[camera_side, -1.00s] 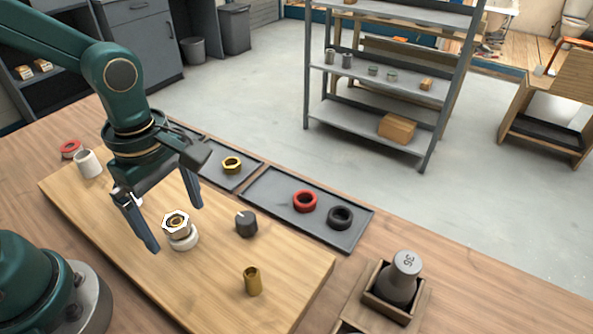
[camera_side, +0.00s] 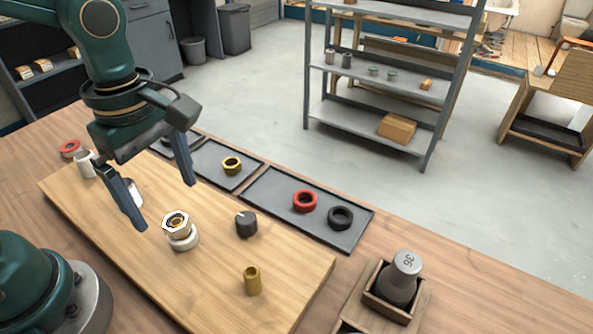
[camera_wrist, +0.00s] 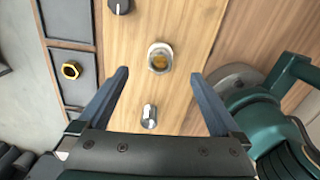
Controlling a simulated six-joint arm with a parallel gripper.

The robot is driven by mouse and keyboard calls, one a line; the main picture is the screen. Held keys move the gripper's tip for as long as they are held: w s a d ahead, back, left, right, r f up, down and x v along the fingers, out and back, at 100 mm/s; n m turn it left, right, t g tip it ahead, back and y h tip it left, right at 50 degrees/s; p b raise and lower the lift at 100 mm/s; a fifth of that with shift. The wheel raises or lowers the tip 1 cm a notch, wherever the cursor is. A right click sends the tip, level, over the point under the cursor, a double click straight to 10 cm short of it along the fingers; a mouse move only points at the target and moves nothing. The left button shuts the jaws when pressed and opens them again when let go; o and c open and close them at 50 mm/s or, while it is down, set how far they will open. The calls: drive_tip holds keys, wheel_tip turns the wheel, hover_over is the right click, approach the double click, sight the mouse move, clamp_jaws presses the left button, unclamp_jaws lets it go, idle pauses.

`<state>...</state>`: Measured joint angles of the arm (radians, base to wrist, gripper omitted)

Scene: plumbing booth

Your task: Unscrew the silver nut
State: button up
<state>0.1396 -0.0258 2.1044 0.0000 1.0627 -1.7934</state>
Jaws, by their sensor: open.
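The silver nut (camera_side: 176,221) is a hexagonal ring around a brass-coloured core, on top of a round white fitting (camera_side: 184,243) on the wooden board. In the wrist view the silver nut (camera_wrist: 159,50) shows from above, just beyond the fingertips. My gripper (camera_side: 164,203) is open and empty, with its dark blue fingers spread above the board, to the left of and behind the nut. In the wrist view my gripper (camera_wrist: 160,75) shows both fingers apart, with neither touching the nut.
A silver fitting (camera_wrist: 149,117) stands between my fingers in the wrist view. A dark knob (camera_side: 246,224) and a brass cylinder (camera_side: 252,281) stand on the board (camera_side: 215,285). Trays behind hold a yellow nut (camera_side: 231,166), a red ring (camera_side: 304,201) and a black ring (camera_side: 340,217).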

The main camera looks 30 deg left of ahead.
sight(178, 219)
drive_tip(key=c, duration=0.3)
drive_tip(key=m, duration=0.5)
drive_tip(key=shift+m, duration=0.4)
drive_tip(key=m, duration=1.2)
drive_tip(key=shift+w, duration=0.15)
drive_tip(key=m, duration=0.6)
drive_tip(key=shift+f, duration=2.5)
